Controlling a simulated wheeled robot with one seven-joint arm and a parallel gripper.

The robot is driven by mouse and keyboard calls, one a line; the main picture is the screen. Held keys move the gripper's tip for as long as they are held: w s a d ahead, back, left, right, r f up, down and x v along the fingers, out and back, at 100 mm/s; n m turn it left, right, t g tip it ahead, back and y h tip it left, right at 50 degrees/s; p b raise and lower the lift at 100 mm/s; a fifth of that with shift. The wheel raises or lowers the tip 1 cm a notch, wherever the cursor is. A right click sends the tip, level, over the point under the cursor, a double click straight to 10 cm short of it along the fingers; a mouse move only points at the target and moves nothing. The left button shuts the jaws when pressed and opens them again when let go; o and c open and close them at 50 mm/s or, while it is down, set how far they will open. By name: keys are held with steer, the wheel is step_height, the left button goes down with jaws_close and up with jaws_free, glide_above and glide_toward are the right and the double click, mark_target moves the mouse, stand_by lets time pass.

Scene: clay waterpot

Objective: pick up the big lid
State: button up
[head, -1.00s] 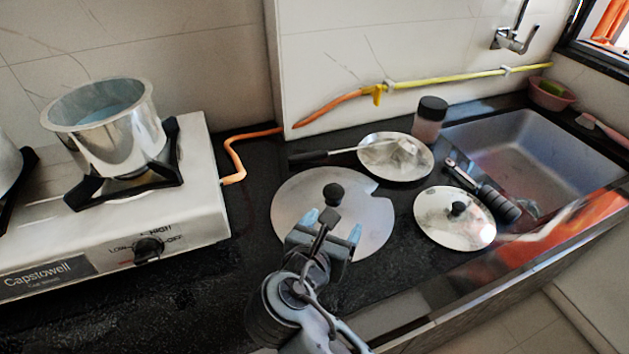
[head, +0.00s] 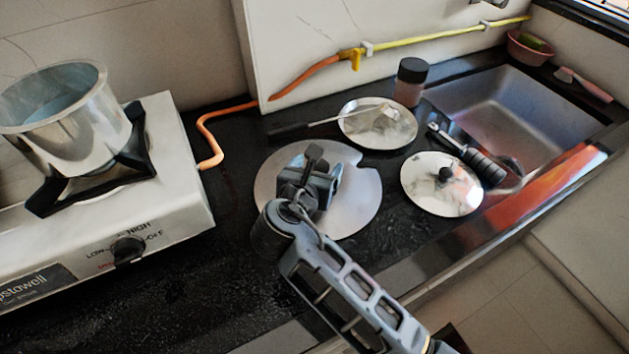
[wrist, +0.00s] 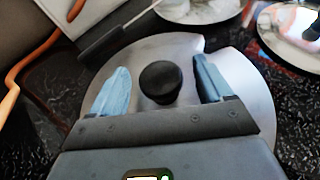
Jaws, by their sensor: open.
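The big lid (head: 352,208) is a flat grey metal disc with a notch in its rim, lying on the black counter. It also shows in the wrist view (wrist: 180,52). Its black knob (wrist: 160,82) stands between the two blue fingertips of my gripper (wrist: 155,86), with a gap on each side. In the head view my gripper (head: 312,172) is over the lid and hides the knob and part of the disc. My gripper is open and holds nothing. I cannot tell how far the fingertips are above the lid.
A smaller lid (head: 425,190) with a black knob lies to the right. A shallow pan (head: 365,128) with a spatula lies behind. A dark-capped jar (head: 410,85) stands near the sink (head: 510,110). A stove (head: 180,150) with a metal pot (head: 75,125) is at left. The front-left counter is clear.

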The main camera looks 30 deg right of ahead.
steer(key=shift+w+d, duration=0.1)
jaws_close()
stand_by(0.8)
